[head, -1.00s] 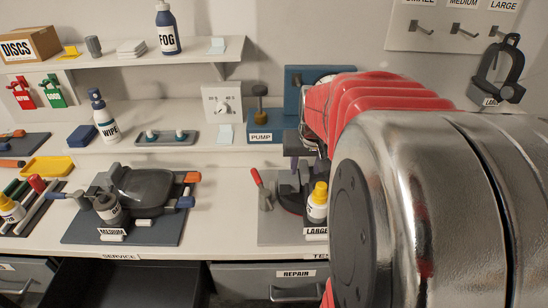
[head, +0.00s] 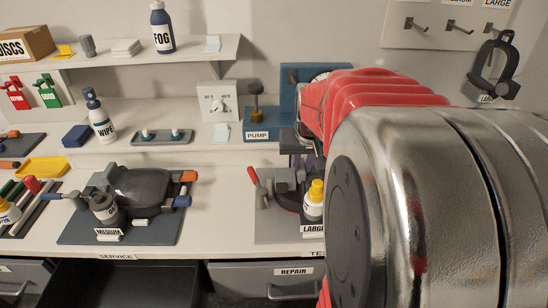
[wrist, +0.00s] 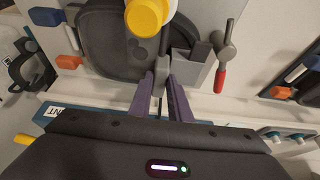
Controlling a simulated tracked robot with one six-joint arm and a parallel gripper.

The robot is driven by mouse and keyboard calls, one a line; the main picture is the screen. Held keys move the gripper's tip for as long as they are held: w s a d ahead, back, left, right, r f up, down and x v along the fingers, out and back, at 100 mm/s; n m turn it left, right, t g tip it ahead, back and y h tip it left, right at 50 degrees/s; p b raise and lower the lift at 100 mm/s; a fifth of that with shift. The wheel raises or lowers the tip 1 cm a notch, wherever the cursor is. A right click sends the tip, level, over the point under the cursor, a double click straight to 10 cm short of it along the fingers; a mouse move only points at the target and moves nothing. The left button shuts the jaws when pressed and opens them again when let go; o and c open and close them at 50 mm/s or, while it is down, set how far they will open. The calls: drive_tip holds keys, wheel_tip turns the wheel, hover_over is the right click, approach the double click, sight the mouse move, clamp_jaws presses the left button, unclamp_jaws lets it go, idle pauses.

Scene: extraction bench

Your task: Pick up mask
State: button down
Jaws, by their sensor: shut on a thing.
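A dark mask (wrist: 100,55) sits on a grey board labelled LARGE (head: 275,233), with a white, yellow-capped bottle (head: 313,200) over it. In the head view my arm hides much of this mask. In the wrist view my gripper's purple fingers (wrist: 163,88) close on a narrow grey part at the mask's edge, below the yellow cap. Whether the mask is lifted off the board cannot be told. A second dark mask (head: 147,185) lies on the board labelled MEDIUM (head: 75,236). A third mask (head: 493,62) hangs on the wall at right.
A red-handled clamp (head: 256,184) stands at the left of the LARGE board. Behind are the PUMP unit (head: 256,120), a dial box (head: 218,102) and a grey tray (head: 162,137). An open drawer (head: 120,283) is below the bench. Bare bench shows between the boards.

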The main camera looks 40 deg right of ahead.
drive_tip(key=shift+r, duration=0.1)
wheel_tip(320, 180, up, 10)
idle(0.7)
idle(0.6)
